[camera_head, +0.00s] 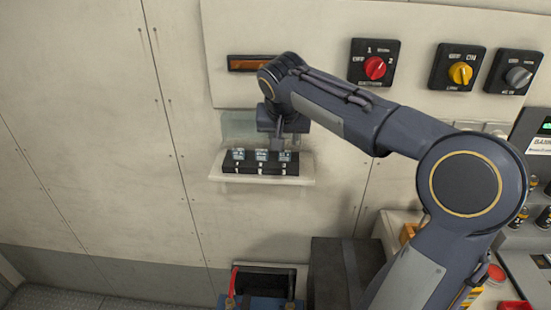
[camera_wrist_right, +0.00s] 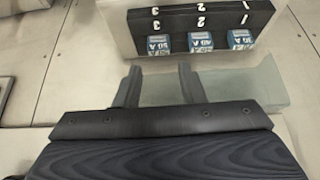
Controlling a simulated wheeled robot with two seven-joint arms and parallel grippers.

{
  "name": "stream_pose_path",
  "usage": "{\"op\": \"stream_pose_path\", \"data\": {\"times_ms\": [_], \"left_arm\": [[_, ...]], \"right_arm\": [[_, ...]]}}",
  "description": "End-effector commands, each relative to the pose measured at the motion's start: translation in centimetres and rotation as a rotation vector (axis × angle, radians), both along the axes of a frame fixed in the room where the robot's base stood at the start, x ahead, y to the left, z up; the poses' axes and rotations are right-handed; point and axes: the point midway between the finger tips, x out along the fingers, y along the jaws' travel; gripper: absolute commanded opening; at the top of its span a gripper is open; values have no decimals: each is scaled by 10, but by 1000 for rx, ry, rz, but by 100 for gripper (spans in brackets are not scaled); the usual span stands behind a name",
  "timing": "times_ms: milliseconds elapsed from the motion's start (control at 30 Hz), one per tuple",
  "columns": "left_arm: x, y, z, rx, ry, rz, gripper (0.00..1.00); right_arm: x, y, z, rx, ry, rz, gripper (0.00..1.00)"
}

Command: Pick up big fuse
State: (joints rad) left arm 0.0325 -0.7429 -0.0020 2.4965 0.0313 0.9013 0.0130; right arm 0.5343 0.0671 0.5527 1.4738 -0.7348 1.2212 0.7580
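Three blue-labelled fuses sit in a row in a black holder (camera_head: 232,168) with slots numbered 1, 2 and 3: a left fuse (camera_head: 238,154), a middle fuse (camera_head: 262,154) and a right fuse (camera_head: 285,156). The wrist view shows the row reversed, with the slot 3 fuse (camera_wrist_right: 158,46) at left, the slot 2 fuse (camera_wrist_right: 200,42) and the slot 1 fuse (camera_wrist_right: 240,39). They look alike in size; I cannot tell which is the big one. My right gripper (camera_wrist_right: 157,72) is open and empty, its fingers pointing toward the slot 3 fuse, apparently short of it. My left gripper is out of view.
A clear raised cover (camera_head: 236,126) stands behind the holder, which rests on a small pale wall shelf (camera_head: 222,179). Rotary switches (camera_head: 372,62) are on the panel at upper right. A blue toolbox (camera_head: 262,300) and a dark box (camera_head: 325,265) are below.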

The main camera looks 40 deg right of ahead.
Motion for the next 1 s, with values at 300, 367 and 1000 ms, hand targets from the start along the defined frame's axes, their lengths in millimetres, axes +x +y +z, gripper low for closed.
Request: {"op": "stream_pose_path", "data": {"times_ms": [300,367,1000], "left_arm": [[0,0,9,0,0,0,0],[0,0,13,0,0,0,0],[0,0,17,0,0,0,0]], "right_arm": [[13,-13,-30,1,4,-1,36],[16,-17,-38,2,7,-1,36],[28,-26,-64,0,0,2,15]]}}
